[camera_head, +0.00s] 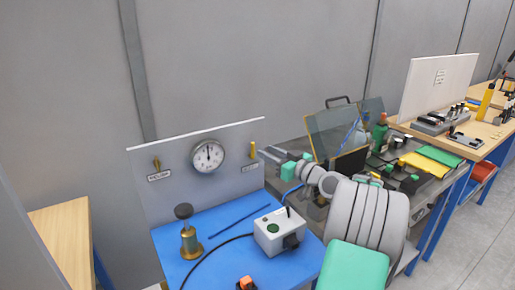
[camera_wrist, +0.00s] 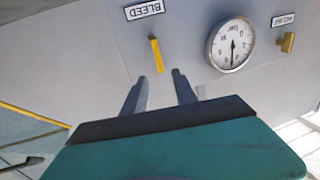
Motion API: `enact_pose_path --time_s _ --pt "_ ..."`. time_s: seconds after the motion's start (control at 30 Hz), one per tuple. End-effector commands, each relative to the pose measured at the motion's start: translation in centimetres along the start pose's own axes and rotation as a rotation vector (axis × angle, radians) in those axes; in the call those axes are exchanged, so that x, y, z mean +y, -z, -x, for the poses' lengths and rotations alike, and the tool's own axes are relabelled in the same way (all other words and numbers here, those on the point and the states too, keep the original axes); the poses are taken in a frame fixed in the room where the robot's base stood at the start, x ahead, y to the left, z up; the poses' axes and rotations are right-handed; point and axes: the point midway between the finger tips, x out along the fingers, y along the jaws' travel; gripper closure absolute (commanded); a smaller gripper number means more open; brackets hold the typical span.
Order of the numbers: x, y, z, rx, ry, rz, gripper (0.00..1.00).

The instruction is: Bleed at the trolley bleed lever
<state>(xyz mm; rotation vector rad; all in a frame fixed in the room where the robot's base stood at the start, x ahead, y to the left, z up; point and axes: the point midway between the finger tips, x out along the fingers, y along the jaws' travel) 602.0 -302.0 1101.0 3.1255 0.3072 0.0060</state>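The yellow bleed lever (camera_head: 253,150) hangs upright at the right side of the trolley's grey back panel. In the wrist view, which is upside down, the lever (camera_wrist: 156,55) is below the BLEED label (camera_wrist: 144,10) in the picture. My gripper (camera_wrist: 158,77) is open and empty, its two fingers apart and pointing at the panel. The lever lies just beyond the fingertips, roughly in line with the gap. No contact shows. In the head view my gripper (camera_head: 268,153) is just right of the lever, near the panel's right edge.
A round dial gauge (camera_head: 208,156) and a brass lever (camera_head: 157,163) are on the same panel. On the blue trolley top (camera_head: 205,218) stand a brass fitting with a black knob (camera_head: 188,235) and a grey box (camera_head: 280,232). A cluttered bench (camera_head: 408,165) stands to the right.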

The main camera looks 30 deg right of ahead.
Motion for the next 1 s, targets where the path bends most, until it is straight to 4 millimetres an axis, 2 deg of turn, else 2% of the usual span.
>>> enact_pose_path --time_s 0.1,0.23,0.37,0.57,1.0 --pt "-0.1 0.3 -2.6 -0.001 0.003 0.0 0.66" --pt "-0.1 0.2 -4.7 -0.002 0.003 -0.001 0.66" --pt "-0.1 0.1 -5.6 -0.002 0.001 0.0 0.66" --pt "-0.1 0.0 -5.6 -0.003 0.0 -0.001 0.66" --pt "-0.1 0.0 -5.6 -0.003 0.0 -0.001 1.0"
